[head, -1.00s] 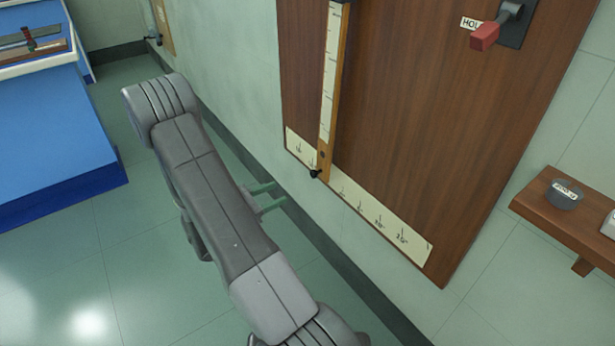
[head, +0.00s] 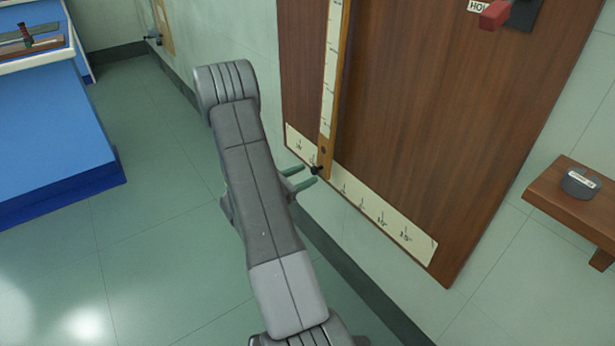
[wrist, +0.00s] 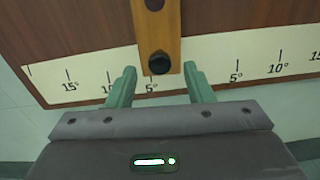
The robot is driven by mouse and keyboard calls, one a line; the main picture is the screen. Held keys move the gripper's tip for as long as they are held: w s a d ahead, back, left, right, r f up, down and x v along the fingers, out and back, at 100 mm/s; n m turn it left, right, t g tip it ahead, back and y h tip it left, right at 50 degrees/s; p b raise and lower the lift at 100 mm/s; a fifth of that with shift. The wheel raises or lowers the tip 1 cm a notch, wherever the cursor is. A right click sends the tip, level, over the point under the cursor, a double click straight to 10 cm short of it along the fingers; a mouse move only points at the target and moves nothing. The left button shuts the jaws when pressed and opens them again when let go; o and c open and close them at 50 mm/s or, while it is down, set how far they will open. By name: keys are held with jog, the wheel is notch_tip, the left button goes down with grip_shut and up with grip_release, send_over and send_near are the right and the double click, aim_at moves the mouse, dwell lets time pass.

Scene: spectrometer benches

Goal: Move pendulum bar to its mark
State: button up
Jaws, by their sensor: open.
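The pendulum bar (head: 330,90), wooden with a pale scale strip, hangs on the brown wall board. In the wrist view the bar's lower end (wrist: 157,28) carries a black knob (wrist: 159,63) and lies over the pale angle scale (head: 385,211), close to a 5° mark left of centre. My gripper (head: 307,177) is open, its green fingers close to the knob. In the wrist view the fingertips of my gripper (wrist: 160,80) stand on either side of the bar's end, with visible gaps. The scale's middle is partly hidden by the right finger.
A red-handled lever (head: 495,14) with a partly cut-off label is at the board's upper right. A small shelf (head: 560,205) with a dark round weight (head: 580,183) is at the right. A blue bench (head: 50,140) stands at the left. The floor between is clear.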

jog(key=shift+x, duration=0.95)
grip_shut()
jog(key=shift+n, duration=0.4)
jog(key=s+d, duration=0.1)
jog(key=s, duration=0.1)
jog(key=s+d, duration=0.2)
jog(key=shift+s+d+f, duration=0.1)
jog(key=shift+s+d, duration=0.05)
jog(key=shift+s, duration=0.05)
grip_release()
